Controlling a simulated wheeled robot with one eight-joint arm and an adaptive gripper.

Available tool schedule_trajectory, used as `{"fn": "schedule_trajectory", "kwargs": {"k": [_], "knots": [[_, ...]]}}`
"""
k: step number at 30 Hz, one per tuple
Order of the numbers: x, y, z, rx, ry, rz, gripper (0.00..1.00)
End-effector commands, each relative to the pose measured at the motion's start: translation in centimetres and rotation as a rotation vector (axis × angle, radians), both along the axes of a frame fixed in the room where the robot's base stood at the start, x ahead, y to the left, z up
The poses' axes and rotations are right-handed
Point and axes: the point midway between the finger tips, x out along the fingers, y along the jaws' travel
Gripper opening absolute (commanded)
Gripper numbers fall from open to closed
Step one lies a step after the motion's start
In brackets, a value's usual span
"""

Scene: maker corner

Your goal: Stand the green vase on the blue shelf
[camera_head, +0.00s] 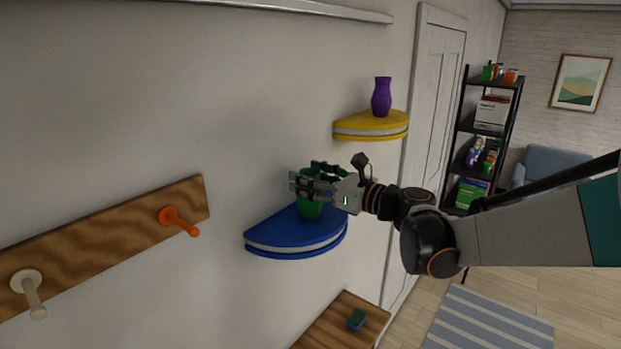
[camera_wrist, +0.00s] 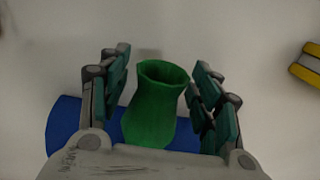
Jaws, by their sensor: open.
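The green vase (camera_wrist: 150,112) stands upright on the blue shelf (camera_wrist: 62,128), between my gripper's open fingers (camera_wrist: 160,95) in the wrist view. Small gaps show between the vase and the fingers on both sides. In the head view the green vase (camera_head: 310,208) is on the right part of the blue shelf (camera_head: 290,238), partly hidden by my gripper (camera_head: 312,182), which reaches in from the right around its upper part. The vase's base is hidden in the wrist view by the gripper's body.
A yellow shelf (camera_head: 372,127) with a purple vase (camera_head: 381,97) is on the wall above and to the right. A wooden rail (camera_head: 110,240) with an orange peg (camera_head: 178,221) is at left. A small wooden table (camera_head: 340,325) stands below. The blue shelf's left part is clear.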

Motion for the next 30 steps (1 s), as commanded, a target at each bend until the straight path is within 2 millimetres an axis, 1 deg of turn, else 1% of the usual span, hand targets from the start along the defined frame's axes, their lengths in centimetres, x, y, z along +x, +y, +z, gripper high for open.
{"fn": "schedule_trajectory", "kwargs": {"k": [5,8,18,21,25,30], "knots": [[0.0,0.0,0.4,0.0,0.0,0.0,0.58],[-0.7,-1.1,0.2,0.0,0.0,-0.003,0.58],[-4.9,-6.5,0.1,0.0,0.0,-0.004,0.58],[-6.0,-7.8,0.1,0.0,0.0,-0.004,0.58],[-6.9,-8.9,0.2,0.0,0.0,-0.002,0.58],[-7.4,-9.5,0.2,0.0,0.0,0.0,0.58]]}}
